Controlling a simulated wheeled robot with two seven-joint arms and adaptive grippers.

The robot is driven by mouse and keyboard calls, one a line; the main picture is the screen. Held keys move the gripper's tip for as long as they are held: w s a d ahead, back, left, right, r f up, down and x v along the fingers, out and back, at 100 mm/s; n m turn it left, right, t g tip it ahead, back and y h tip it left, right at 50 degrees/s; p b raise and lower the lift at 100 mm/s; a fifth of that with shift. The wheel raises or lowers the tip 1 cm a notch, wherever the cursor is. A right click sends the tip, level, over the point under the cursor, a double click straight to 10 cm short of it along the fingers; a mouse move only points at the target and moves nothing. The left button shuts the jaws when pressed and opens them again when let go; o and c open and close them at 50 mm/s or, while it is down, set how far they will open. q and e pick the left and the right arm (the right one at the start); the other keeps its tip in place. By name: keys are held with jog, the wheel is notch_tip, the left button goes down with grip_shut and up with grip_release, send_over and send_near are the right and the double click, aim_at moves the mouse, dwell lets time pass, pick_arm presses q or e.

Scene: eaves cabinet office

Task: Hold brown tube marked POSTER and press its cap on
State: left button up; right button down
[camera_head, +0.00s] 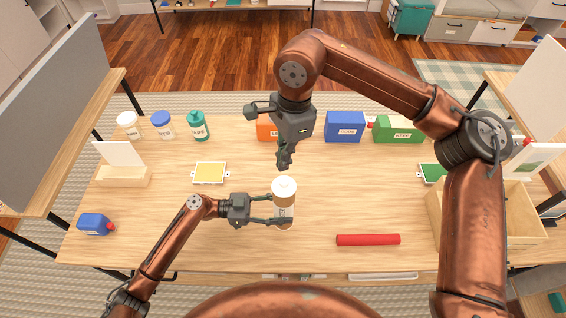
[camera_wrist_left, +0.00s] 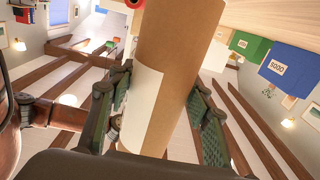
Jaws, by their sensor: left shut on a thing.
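The brown tube (camera_head: 284,200) stands about upright near the front middle of the table. A white cap (camera_head: 284,184) sits at its top end; I cannot tell how far down it is seated. My left gripper (camera_head: 285,209) is shut around the tube from the left, below the cap. In the left wrist view the tube (camera_wrist_left: 182,50) runs between the two finger pads, with a white label (camera_wrist_left: 142,105) on it; no lettering is readable. My right gripper (camera_head: 266,136) is open and empty, above and behind the cap, its fingers spread wide.
A red tube (camera_head: 368,239) lies to the right. A wooden box (camera_head: 470,222) stands at the right edge. Blue (camera_head: 345,127), green (camera_head: 399,129) and orange (camera_head: 266,130) boxes, plus jars (camera_head: 163,124), line the back.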

jog(key=shift+r, duration=0.25)
pick_arm(q)
jog(key=o, duration=1.6)
jog(key=shift+o, duration=0.5)
jog(key=o, duration=0.8)
